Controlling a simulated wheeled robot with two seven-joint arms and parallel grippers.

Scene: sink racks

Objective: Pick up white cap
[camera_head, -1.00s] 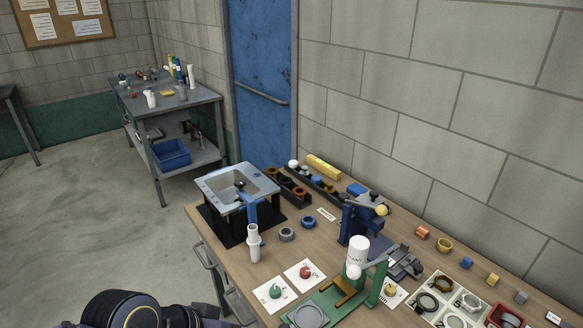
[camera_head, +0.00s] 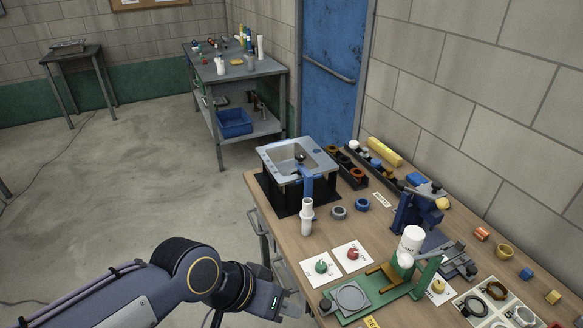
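A small white round piece, which looks like a cap (camera_head: 353,145), sits at the far left end of the long dark rack by the wall. Another small white rounded piece (camera_head: 405,260) is at the front of the white bottle (camera_head: 411,240) on the green fixture; I cannot tell which is the white cap. My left gripper (camera_head: 294,305) is low in the view, at the table's front left edge, well apart from both white pieces. Its fingers are small and partly blurred into the background, so their opening is unclear. My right gripper is not in view.
A sink (camera_head: 277,152) on a black stand is at the table's far left. A white cylinder (camera_head: 307,217) stands in front of it. Cards with a green button (camera_head: 321,267) and a red button (camera_head: 352,254) lie nearby. A blue press (camera_head: 412,210) stands further right.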

